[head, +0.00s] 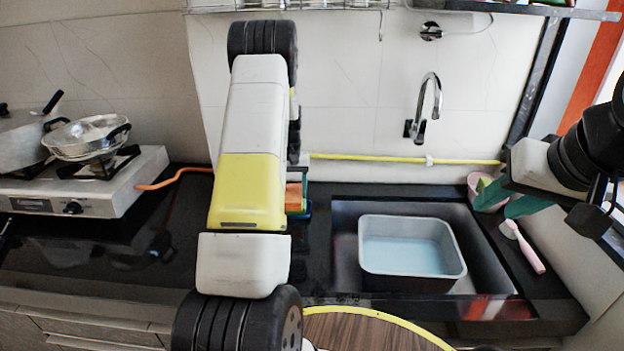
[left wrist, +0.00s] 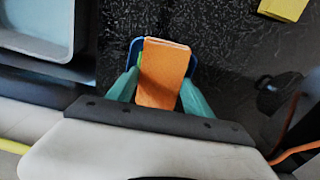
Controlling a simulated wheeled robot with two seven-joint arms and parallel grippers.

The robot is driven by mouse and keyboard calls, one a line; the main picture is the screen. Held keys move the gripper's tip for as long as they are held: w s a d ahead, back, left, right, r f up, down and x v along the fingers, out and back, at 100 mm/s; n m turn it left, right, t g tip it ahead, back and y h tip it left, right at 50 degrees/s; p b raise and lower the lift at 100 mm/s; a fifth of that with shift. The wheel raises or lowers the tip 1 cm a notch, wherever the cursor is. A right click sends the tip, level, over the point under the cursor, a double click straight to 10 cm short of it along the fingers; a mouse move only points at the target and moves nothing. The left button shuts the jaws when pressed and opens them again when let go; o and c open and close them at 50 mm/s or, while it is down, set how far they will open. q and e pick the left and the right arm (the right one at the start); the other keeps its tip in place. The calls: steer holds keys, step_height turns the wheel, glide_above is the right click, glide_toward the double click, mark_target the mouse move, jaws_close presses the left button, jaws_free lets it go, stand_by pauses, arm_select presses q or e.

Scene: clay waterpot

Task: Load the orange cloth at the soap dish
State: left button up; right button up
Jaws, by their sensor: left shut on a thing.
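The orange cloth (left wrist: 162,75) is a flat, folded-looking block between the teal fingers of my left gripper (left wrist: 158,84) in the left wrist view. My left gripper is shut on it. In the head view only a small part of the orange cloth (head: 294,197) shows beside my left forearm, which hides most of the gripper. The blue soap dish (left wrist: 134,51) shows around the cloth's far end, on the dark counter. The cloth is over or in the dish; I cannot tell whether it touches the bottom. My right gripper (head: 507,203) is open at the right, near the pink cup.
A grey basin (head: 372,268) of bluish water sits in the sink under the faucet (head: 431,98). A pink cup (head: 475,181) and a pink brush (head: 525,247) are right of the sink. A stove (head: 80,195) with pots stands left. A yellow piece (left wrist: 284,9) lies on the counter.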

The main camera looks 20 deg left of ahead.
mark_target(293, 193)
arm_select(q)
steer(key=shift+f, duration=0.55)
stand_by(1.0)
steer(key=shift+r, duration=3.55)
steer(key=shift+d, duration=0.1)
